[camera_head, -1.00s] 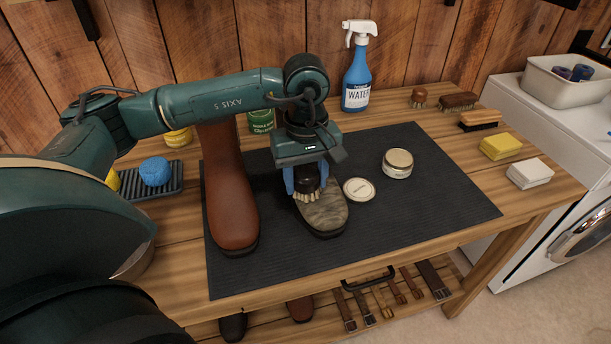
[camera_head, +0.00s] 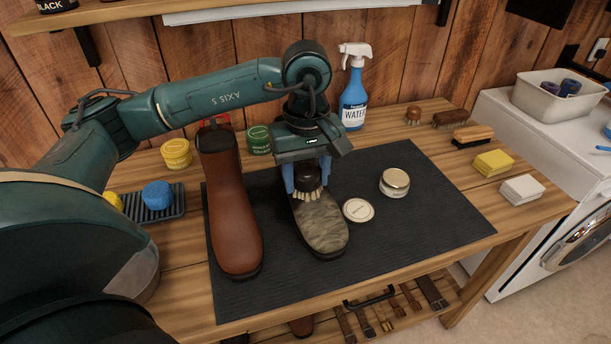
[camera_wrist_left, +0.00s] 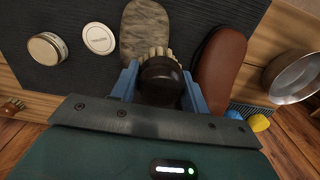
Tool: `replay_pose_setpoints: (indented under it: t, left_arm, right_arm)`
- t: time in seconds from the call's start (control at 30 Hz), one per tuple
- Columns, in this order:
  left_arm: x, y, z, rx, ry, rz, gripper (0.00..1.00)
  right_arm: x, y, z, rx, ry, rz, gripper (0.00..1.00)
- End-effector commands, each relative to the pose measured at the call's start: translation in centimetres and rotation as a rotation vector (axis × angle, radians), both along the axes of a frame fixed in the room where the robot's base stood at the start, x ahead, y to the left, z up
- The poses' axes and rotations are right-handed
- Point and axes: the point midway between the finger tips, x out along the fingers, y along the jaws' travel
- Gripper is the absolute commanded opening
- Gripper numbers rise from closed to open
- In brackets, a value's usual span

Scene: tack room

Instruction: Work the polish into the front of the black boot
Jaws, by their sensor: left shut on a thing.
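The black boot (camera_head: 322,228) lies on the dark mat, toe toward the front edge. Its front is covered with a streaky, cloudy grey-brown film; its upper part is hidden behind my arm. My left gripper (camera_head: 307,186) is shut on the dark knob of a round dauber brush (camera_head: 308,175) with pale bristles. The bristles are down at the boot's instep, behind the toe, and seem to touch it. The left wrist view shows the brush (camera_wrist_left: 160,80) over the filmed boot front (camera_wrist_left: 146,28). The polish tin (camera_head: 395,186) stands right of the boot. My right gripper is out of view.
A brown boot (camera_head: 235,220) lies close on the left. A pale lid (camera_head: 358,210) lies just right of the black boot. A blue spray bottle (camera_head: 354,95) stands behind. Brushes and yellow (camera_head: 493,164) and white (camera_head: 522,189) blocks line the right. The mat's right part is clear.

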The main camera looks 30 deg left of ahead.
Motion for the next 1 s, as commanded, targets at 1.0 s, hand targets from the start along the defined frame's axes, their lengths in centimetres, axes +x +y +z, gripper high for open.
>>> replay_pose_setpoints:
  t: [1.0]
  left_arm:
    - [-0.1,-0.3,6.2,-0.001,-0.002,0.003,0.10]
  right_arm:
    - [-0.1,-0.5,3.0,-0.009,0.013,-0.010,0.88]
